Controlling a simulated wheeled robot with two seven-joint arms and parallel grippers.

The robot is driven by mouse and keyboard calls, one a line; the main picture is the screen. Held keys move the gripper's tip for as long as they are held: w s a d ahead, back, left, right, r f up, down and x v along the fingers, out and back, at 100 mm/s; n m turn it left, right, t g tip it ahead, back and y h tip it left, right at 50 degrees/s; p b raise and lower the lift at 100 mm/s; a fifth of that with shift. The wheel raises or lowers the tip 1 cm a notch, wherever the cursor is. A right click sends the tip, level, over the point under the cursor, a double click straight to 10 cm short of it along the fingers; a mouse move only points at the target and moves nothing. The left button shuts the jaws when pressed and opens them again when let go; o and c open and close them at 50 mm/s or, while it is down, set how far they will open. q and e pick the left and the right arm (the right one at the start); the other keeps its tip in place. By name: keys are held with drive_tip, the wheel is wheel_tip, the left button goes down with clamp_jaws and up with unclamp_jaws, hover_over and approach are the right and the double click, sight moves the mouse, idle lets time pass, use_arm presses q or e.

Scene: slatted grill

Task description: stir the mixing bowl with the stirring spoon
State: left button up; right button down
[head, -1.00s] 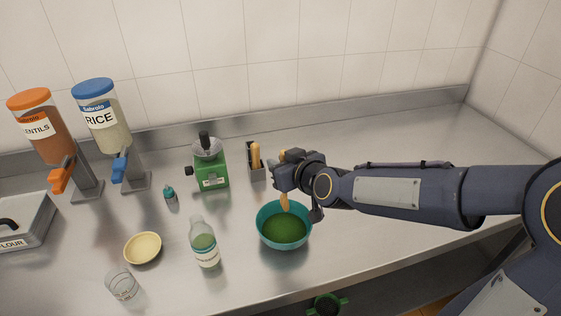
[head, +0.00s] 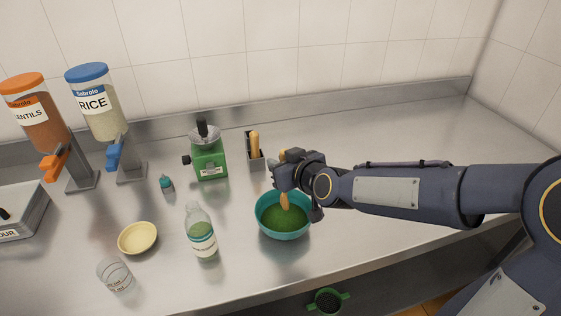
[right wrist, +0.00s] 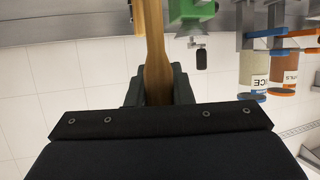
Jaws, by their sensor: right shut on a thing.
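The teal mixing bowl (head: 262,218) stands on the steel counter near its front edge, with green contents inside. My right gripper (head: 285,186) is above the bowl's back rim and is shut on the wooden stirring spoon (head: 285,201). The spoon points down into the bowl, and its lower end meets or is hidden by the green contents. In the right wrist view the spoon's handle (right wrist: 153,50) runs between the two dark fingers of the gripper (right wrist: 158,88). My left gripper is not in view.
A bottle (head: 201,234) stands close left of the bowl. A yellow dish (head: 138,238), a glass beaker (head: 116,275) and a small teal bottle (head: 167,184) are further left. A green grinder-like device (head: 209,160) and a utensil holder (head: 255,159) stand behind. The counter's right side is clear.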

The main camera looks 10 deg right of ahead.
wheel_tip(320, 180, down, 6)
drive_tip(key=b, duration=0.5)
drive_tip(key=shift+r, duration=0.1)
idle(0.6)
drive_tip(key=shift+w, duration=0.1)
